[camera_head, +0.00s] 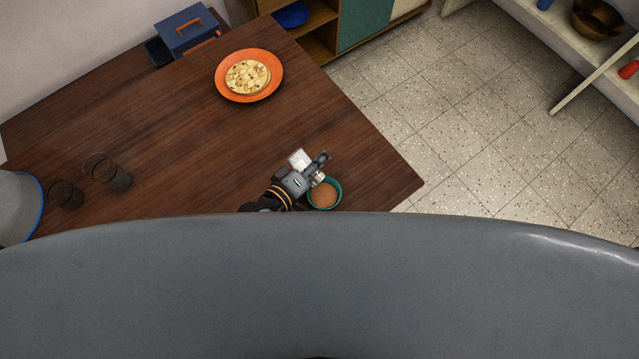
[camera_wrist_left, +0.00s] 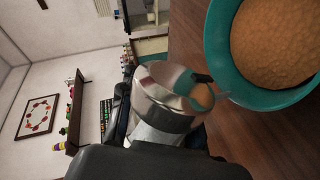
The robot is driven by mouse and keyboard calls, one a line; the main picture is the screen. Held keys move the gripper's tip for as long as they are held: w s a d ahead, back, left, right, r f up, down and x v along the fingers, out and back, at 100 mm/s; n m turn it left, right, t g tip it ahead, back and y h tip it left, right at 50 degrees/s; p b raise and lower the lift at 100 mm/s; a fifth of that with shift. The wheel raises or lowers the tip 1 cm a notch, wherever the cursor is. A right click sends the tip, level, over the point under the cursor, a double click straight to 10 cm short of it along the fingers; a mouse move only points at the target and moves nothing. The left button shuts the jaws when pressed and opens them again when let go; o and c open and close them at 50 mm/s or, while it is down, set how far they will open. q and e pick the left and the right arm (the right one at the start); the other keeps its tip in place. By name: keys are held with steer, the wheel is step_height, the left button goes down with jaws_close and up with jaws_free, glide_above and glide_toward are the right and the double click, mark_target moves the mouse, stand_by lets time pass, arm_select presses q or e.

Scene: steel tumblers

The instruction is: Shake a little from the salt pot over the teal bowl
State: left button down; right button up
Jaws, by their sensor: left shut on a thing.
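The teal bowl (camera_head: 338,202) stands near the table's right front part and holds an orange-brown food. In the left wrist view the bowl (camera_wrist_left: 222,62) fills the upper right. My left gripper (camera_head: 313,168) is shut on the salt pot (camera_head: 299,158), just beside and above the bowl. The pot is tilted over, its pale body to the upper left and its shiny end towards the bowl. In the left wrist view the shiny metal pot (camera_wrist_left: 163,95) shows close up, partly hidden by my gripper. No falling salt can be made out. My right gripper is not in view.
An orange plate (camera_head: 222,86) with flatbread stands farther back on the wooden table (camera_head: 185,130). A blue box (camera_head: 188,32) is at the back. The table's middle is clear.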

arm_select(q)
steer(key=shift+s+d+r+m+t+y+p, duration=0.1)
steer(key=shift+r+m+t+y+p, duration=0.15)
steer(key=shift+m+p, duration=0.4)
steer(key=shift+s+d+r+m+t+y+p, duration=0.15)
steer(key=shift+r+m+t+p, duration=0.2)
steer(key=shift+m+p, duration=0.3)
steer(key=shift+s+d+r+m+t+p, duration=0.15)
steer(key=shift+m+t+p, duration=0.1)
steer(key=shift+m, duration=0.45)
steer(key=shift+s+d+r+m+t+p, duration=0.15)
steer(key=shift+m+t, duration=0.1)
steer(key=shift+m, duration=0.45)
steer(key=shift+w+a, duration=0.15)
stand_by(1.1)
